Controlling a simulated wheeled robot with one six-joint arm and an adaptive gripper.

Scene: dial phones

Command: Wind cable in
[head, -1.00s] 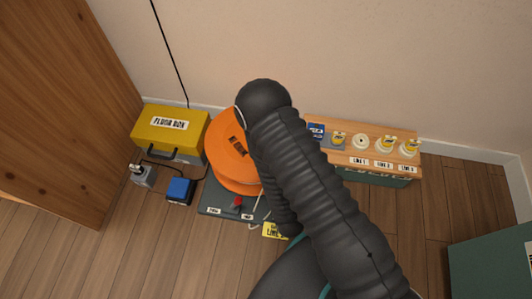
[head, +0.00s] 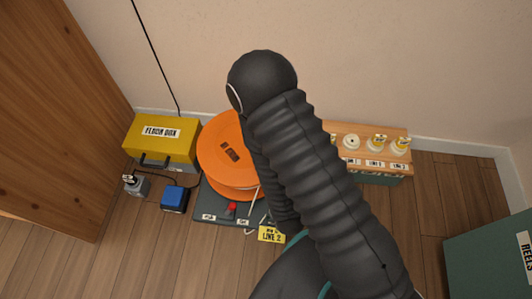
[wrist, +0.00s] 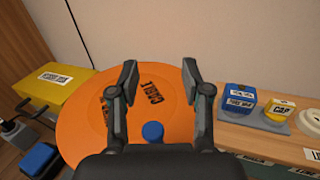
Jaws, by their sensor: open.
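The orange cable reel (head: 226,155) stands on a dark base (head: 212,207) in the head view, partly hidden by my arm. In the wrist view the orange reel (wrist: 90,105) lies below and beyond my gripper, with a "CABLE" label on its face. A blue knob (wrist: 153,131) shows on or over the reel between my fingers. My gripper (wrist: 162,82) is open, its two fingers apart with nothing held between them. A white cable (head: 256,215) runs down from the reel by a yellow "LINE 2" tag (head: 271,234). My gripper is hidden in the head view.
A yellow floor box (head: 160,140) stands left of the reel. A grey plug-like block (head: 136,186) and blue box (head: 174,198) lie before it. A wooden-topped shelf (head: 372,153) with several capped items is right. A green "REELS" box (head: 490,255) stands at far right.

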